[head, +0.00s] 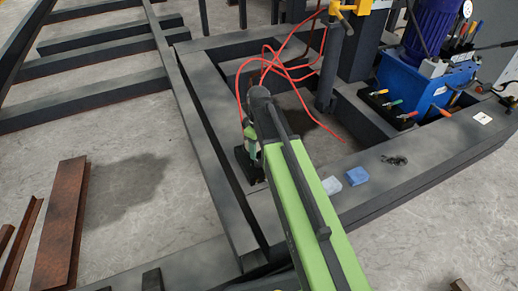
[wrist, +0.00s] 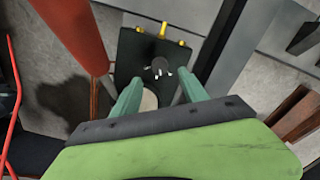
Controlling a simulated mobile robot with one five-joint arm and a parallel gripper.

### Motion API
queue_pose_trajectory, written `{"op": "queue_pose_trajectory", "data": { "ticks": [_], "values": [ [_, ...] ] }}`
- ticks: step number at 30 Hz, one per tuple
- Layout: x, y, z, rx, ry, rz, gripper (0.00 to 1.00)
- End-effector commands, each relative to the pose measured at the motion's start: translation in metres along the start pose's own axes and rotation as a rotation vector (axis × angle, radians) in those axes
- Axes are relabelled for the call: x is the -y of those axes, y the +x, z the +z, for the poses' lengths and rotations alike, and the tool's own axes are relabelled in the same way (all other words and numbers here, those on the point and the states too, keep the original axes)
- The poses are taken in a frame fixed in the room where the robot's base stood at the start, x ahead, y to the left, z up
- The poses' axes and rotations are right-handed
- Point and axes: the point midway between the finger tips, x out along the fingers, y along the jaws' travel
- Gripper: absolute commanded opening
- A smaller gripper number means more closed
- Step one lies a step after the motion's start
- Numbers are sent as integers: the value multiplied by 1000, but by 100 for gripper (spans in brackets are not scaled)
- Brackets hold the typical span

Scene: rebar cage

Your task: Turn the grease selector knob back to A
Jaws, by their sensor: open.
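In the wrist view a dark plate (wrist: 130,50) carries a small dark round part (wrist: 161,62), which looks like the selector knob. Small white marks sit at its lower edge, too small to read, so I cannot tell its setting. Yellow fittings (wrist: 165,28) stand along the plate's far edge. My gripper (wrist: 158,84) is open, its two green fingers pointing at the plate on either side of the knob's line, with nothing between them. In the head view my gripper (head: 249,138) is over a black block (head: 246,165) inside the frame; the knob is not visible there.
Dark steel beams (head: 205,110) surround the spot. Red hoses (head: 270,65) loop just behind my gripper. A blue pump unit (head: 420,85) with coloured levers stands at right. A blue block (head: 356,176) and a pale block (head: 331,185) lie on the front beam.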

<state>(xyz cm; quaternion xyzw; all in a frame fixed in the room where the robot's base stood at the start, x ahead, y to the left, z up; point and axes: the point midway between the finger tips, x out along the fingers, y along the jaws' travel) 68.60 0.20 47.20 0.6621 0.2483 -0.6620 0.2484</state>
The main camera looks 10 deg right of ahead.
Motion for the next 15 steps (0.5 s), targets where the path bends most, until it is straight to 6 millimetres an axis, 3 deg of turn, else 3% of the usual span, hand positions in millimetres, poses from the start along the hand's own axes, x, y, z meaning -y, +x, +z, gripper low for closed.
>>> {"op": "queue_pose_trajectory", "data": {
  "ticks": [1, 9, 15],
  "values": [
    [0, -25, 0, 0, 0, 0, 52],
    [0, -86, 0, 0, 0, 0, 52],
    [0, -111, 0, 0, 0, 0, 52]
  ]
}}
